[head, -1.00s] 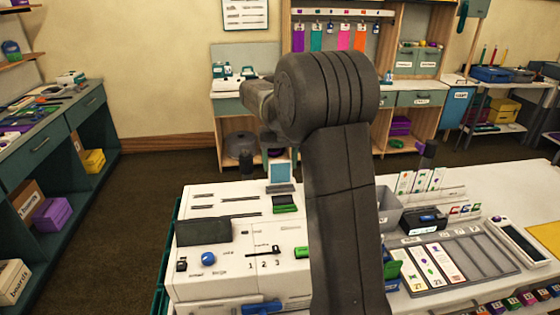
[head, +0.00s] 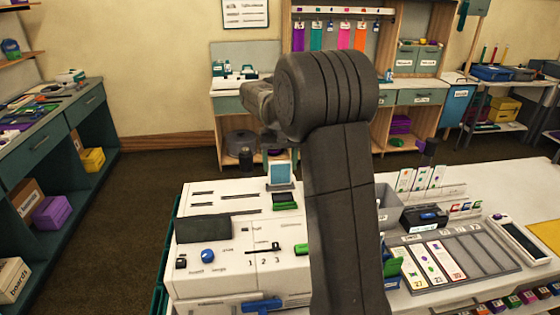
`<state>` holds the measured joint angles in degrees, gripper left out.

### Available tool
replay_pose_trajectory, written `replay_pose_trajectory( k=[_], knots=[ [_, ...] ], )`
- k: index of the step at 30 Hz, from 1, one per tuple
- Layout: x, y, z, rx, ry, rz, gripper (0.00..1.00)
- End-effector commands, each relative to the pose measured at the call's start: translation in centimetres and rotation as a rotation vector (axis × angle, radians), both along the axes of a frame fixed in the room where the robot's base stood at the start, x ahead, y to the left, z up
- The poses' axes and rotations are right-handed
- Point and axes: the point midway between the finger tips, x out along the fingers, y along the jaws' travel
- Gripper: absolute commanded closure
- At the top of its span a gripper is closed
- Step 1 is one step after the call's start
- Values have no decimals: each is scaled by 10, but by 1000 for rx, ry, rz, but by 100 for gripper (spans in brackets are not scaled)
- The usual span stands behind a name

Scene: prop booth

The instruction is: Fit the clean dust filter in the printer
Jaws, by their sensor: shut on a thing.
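The printer (head: 237,231) is the white machine at the lower middle, with a blue knob, a 1-2-3 slider and slots on its top. A small light-blue panel in a pale frame, seemingly the clean dust filter (head: 281,174), stands upright at the printer's far edge. My gripper (head: 277,156) points down just above this panel and appears shut on its top edge. My arm hides part of the gripper and the printer's right side. I cannot tell whether the panel touches the printer.
A green part (head: 285,201) lies on the printer close to the panel. Right of my arm are a grey bin (head: 388,209), a black box (head: 424,217) and a card tray (head: 450,262). A dark cylinder (head: 246,158) stands beyond the printer.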

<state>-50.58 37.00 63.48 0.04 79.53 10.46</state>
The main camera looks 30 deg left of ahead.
Motion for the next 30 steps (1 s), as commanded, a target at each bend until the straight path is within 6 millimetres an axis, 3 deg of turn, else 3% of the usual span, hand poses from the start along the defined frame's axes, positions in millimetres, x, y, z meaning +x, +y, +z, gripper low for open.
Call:
replay_pose_trajectory(
  k=[30],
  knots=[
    [0, 0, -37, 0, 0, 0, 45]
  ],
)
